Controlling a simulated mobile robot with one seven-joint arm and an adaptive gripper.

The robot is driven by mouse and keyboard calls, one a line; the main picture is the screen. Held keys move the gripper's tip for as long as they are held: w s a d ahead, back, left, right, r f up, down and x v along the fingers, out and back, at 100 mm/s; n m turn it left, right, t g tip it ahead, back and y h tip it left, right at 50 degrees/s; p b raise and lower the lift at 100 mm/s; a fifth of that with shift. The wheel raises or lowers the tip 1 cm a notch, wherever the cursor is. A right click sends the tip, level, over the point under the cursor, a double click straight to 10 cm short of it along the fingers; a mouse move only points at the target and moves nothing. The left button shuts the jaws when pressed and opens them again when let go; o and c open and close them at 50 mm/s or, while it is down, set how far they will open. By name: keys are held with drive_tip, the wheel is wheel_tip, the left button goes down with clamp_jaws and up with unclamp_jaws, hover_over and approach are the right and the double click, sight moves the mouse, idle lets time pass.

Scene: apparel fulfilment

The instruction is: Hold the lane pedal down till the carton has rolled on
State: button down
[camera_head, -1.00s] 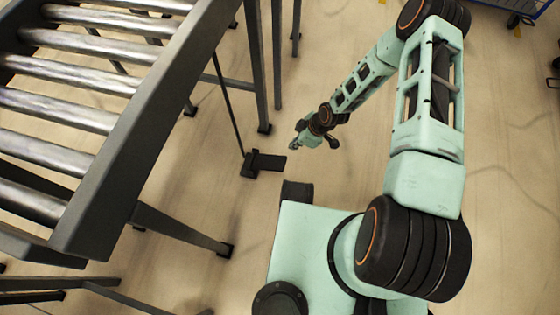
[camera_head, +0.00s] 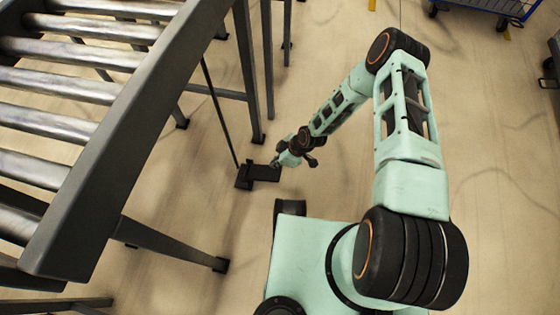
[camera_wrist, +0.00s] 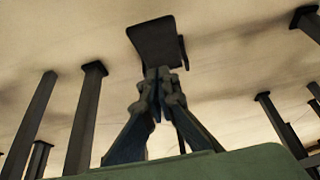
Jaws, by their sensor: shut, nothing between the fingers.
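The lane pedal (camera_head: 263,173) is a small black plate on a base on the floor, with a thin rod rising to the roller lane. My gripper (camera_head: 276,163) is shut and empty, pointing down at the pedal's right end. In the wrist view, my closed fingertips (camera_wrist: 158,73) overlap the near edge of the dark pedal plate (camera_wrist: 153,42). I cannot tell whether they touch it or whether the plate is pressed down. The roller lane (camera_head: 110,125) stands at the left with bare rollers. No carton is in view.
Lane legs (camera_head: 245,75) stand behind the pedal, and a slanted brace (camera_head: 175,243) runs to a foot in front of it. A blue wheeled cart (camera_head: 490,5) is at the top right. The floor right of my arm is mostly clear.

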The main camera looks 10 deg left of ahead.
sight(272, 173)
drive_tip(key=b+x, duration=0.1)
drive_tip(key=x, duration=0.3)
drive_tip(key=shift+d+f, duration=0.1)
drive_tip(key=shift+d, duration=0.05)
drive_tip(key=shift+d+f+b, duration=0.25)
drive_tip(key=shift+f, duration=0.25)
drive_tip(key=shift+d+f+b, duration=0.25)
drive_tip(key=shift+d+f, duration=0.05)
drive_tip(key=shift+f, duration=0.25)
drive_tip(key=shift+d+f, duration=0.2)
drive_tip(key=shift+f, duration=0.2)
drive_tip(key=shift+s, duration=0.1)
